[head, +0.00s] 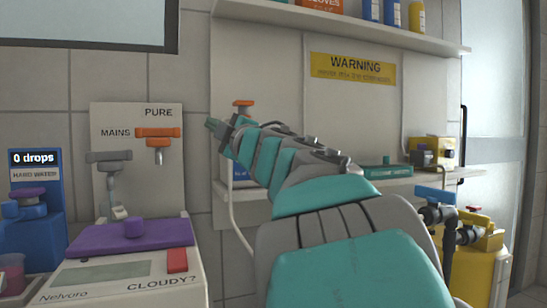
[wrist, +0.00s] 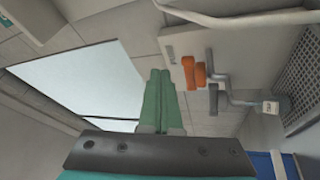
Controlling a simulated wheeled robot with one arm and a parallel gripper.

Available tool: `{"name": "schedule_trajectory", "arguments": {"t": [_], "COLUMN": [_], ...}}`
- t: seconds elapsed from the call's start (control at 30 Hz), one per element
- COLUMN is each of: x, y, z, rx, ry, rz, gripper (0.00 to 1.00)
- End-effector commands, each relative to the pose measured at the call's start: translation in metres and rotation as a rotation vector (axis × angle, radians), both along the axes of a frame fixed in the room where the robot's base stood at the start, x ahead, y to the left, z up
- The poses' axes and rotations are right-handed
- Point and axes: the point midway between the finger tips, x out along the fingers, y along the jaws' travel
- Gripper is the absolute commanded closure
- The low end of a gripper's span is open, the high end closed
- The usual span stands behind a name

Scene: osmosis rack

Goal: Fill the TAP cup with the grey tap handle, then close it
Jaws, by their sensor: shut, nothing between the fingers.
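The grey tap handle (head: 108,156) is on the panel under the word MAINS, with its grey spout bending down below it. It also shows in the wrist view (wrist: 220,80), beside the orange handle. The TAP cup (wrist: 270,107) is a small white labelled cup near the end of the grey spout in the wrist view; in the head view it is mostly hidden behind the purple-topped device. My gripper (head: 212,125) is shut and empty, raised right of the panel and apart from both handles. Its green fingers (wrist: 160,76) are together in the wrist view.
The orange PURE handle (head: 158,133) is right of the grey one. The purple-topped CLOUDY? device (head: 130,262) stands in front of the panel. A blue HARD WATER unit (head: 38,215) stands at left. A shelf (head: 340,27) hangs above my arm; yellow equipment (head: 480,260) stands at right.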

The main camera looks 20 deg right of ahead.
Motion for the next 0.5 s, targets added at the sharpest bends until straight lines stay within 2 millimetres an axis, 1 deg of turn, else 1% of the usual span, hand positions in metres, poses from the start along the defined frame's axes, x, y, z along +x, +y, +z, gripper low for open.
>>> {"name": "schedule_trajectory", "arguments": {"t": [0.1,0.27,0.37,0.5], "x": [0.001,0.001,0.000,-0.001], "y": [-0.021,-0.048,-0.064,-0.086], "z": [0.000,-0.007,-0.014,-0.029], "rx": [0.066,0.150,0.202,0.272], "ry": [0.011,0.034,0.056,0.094], "rz": [-0.063,-0.146,-0.198,-0.268], "gripper": [1.00,1.00,1.00,1.00]}}
